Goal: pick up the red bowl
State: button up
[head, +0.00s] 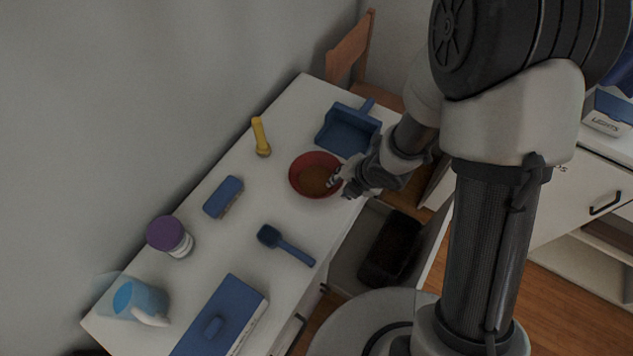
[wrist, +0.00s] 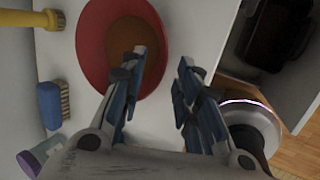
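The red bowl (head: 303,164) stands upright on the white table, near its right edge. Its inside is brown. In the wrist view the bowl (wrist: 92,44) fills the upper left of the picture. My gripper (head: 340,183) is at the bowl's right side in the head view. In the wrist view my gripper (wrist: 164,68) is open, with a clear gap between the fingers. The left finger overlaps the bowl's right rim in the picture. The right finger is to the right of the bowl, over the table's edge. I cannot tell whether a finger touches the bowl.
On the table (head: 219,247) are a blue dustpan (head: 347,130), a yellow flashlight (head: 260,137), a blue brush (head: 223,196), a blue scoop (head: 285,244), a purple-lidded jar (head: 170,236), a blue pitcher (head: 140,299) and a blue box (head: 222,318). A wooden chair (head: 350,50) stands behind.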

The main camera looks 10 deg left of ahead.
aim_at(338, 187)
jog(key=b+x, duration=0.2)
jog(key=x, duration=0.3)
jog(key=shift+s+a+f+b, duration=0.1)
jog(key=shift+s+f+b, duration=0.05)
jog(key=shift+f+b, duration=0.2)
jog(key=shift+r, duration=0.15)
jog(key=shift+c, duration=0.4)
grip_shut()
